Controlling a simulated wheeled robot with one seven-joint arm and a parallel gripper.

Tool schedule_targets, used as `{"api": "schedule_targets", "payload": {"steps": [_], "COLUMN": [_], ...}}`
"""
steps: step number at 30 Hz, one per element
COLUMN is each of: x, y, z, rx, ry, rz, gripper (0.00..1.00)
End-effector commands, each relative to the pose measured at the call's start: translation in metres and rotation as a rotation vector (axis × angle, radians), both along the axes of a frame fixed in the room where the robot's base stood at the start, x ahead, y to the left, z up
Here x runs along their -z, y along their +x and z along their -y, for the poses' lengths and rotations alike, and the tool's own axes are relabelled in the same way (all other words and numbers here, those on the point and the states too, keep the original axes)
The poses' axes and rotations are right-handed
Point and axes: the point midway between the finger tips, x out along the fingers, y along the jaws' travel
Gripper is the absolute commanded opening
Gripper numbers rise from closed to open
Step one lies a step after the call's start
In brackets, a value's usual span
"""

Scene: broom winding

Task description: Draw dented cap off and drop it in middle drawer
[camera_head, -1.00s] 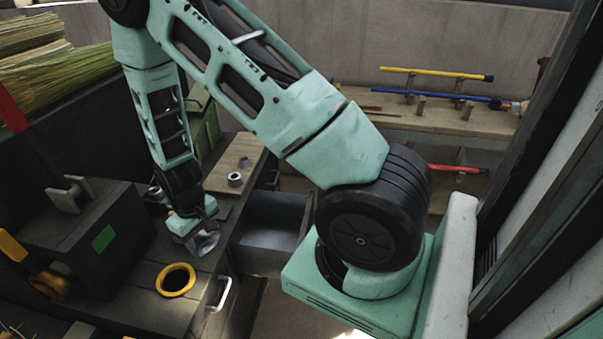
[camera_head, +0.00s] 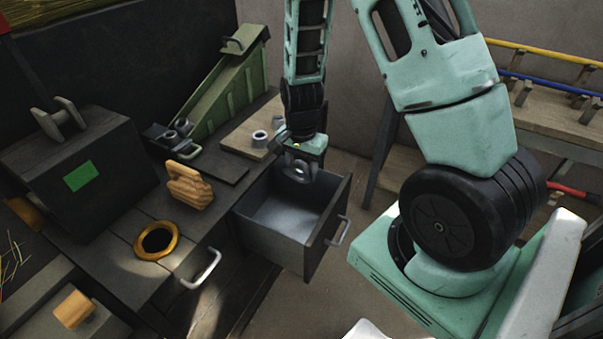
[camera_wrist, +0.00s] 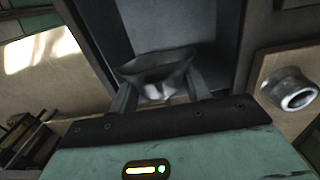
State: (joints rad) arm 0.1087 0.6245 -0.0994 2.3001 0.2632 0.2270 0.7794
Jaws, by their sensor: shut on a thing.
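My gripper (camera_head: 297,172) is over the back part of the open drawer (camera_head: 285,222), pointing down. It is shut on a grey metal cap (camera_head: 298,172), which sits above the drawer floor. In the wrist view the cap (camera_wrist: 158,72) is between the two fingers, with a wide, uneven rim and a shiny lower part. The drawer interior (camera_wrist: 170,25) shows behind it in the wrist view and looks empty. The fingers are partly hidden by the cap.
A yellow ring (camera_head: 157,241) surrounds a dark hole in the bench. A tan ribbed block (camera_head: 189,187) stands behind it. A grey metal ring (camera_head: 260,138) sits on the wooden board; a similar ring (camera_wrist: 292,92) shows in the wrist view. The drawer's front wall and handle (camera_head: 338,231) stick out.

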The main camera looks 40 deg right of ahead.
Motion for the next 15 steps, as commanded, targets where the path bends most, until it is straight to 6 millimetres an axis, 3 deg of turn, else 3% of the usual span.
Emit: {"api": "schedule_targets", "payload": {"steps": [15], "x": [0.041], "y": [0.000], "z": [0.000], "rx": [-0.002], "ry": [-0.001], "rz": [0.000], "gripper": [0.31]}}
